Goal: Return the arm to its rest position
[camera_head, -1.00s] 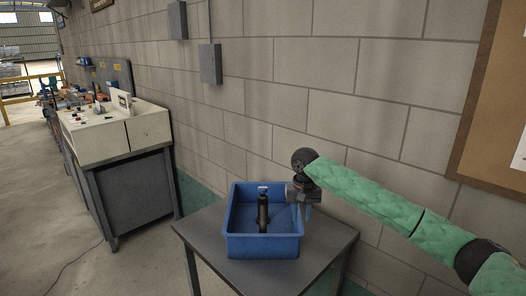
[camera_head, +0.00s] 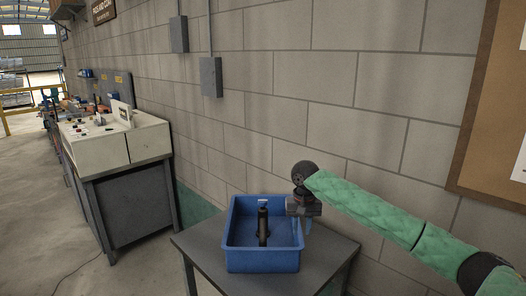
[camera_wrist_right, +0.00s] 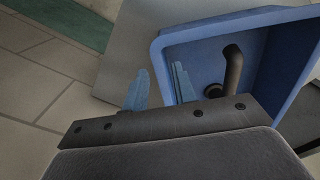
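My right arm (camera_head: 385,215) comes in from the right in the head view, with its wrist bent down. My right gripper (camera_head: 302,225) hangs at the right rim of a blue basin (camera_head: 262,260). The blue basin also shows there (camera_wrist_right: 215,25), close beside the fingers. My left gripper is not in view.
The basin stands on a grey table (camera_head: 205,258) near a block wall (camera_head: 285,60). A pale workbench (camera_head: 150,140) with several small items stands at the left. A cork board (camera_head: 490,130) hangs at the right. The floor between table and workbench looks clear.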

